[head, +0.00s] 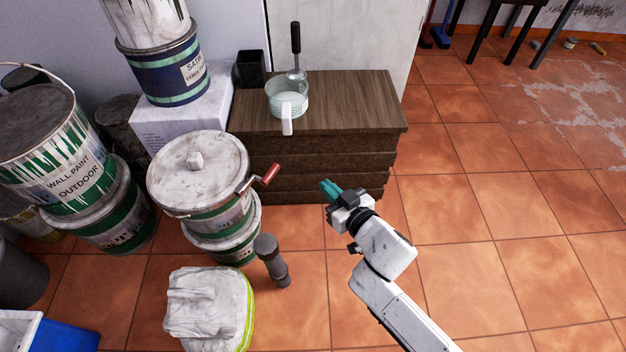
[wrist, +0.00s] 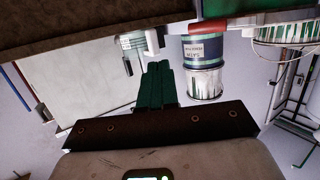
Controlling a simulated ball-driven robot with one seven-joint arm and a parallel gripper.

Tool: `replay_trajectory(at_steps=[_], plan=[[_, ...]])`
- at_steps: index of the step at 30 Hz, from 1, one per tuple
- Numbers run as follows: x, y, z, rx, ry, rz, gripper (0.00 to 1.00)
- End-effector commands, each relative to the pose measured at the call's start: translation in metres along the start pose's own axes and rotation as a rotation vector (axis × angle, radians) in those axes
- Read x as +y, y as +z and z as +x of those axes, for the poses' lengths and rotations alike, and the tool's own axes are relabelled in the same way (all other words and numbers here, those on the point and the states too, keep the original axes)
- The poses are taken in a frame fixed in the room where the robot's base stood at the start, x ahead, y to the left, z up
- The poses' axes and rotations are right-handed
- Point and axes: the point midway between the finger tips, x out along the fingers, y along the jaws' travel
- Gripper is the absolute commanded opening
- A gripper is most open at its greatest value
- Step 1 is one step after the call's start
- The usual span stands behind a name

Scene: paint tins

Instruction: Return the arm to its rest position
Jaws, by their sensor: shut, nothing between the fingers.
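My gripper (head: 329,188) is in the middle of the head view, at the end of my white arm. Its teal fingers are together with nothing between them. In the wrist view the shut green fingers (wrist: 157,84) point up the picture. That view looks upside down, with stacked tins beyond the fingers.
A glass measuring cup (head: 287,99) and a black-handled tool (head: 296,55) are on the cabinet. Stacked paint tins (head: 200,172) crowd the left. The tiled floor (head: 500,215) to the right is clear.

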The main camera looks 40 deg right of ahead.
Motion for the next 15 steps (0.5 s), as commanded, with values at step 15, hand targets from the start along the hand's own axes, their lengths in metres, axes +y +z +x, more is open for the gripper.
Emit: replay_trajectory(at_steps=[15], plan=[[0.0084, 0.0004, -0.0128, -0.008, 0.008, -0.001, 0.00]])
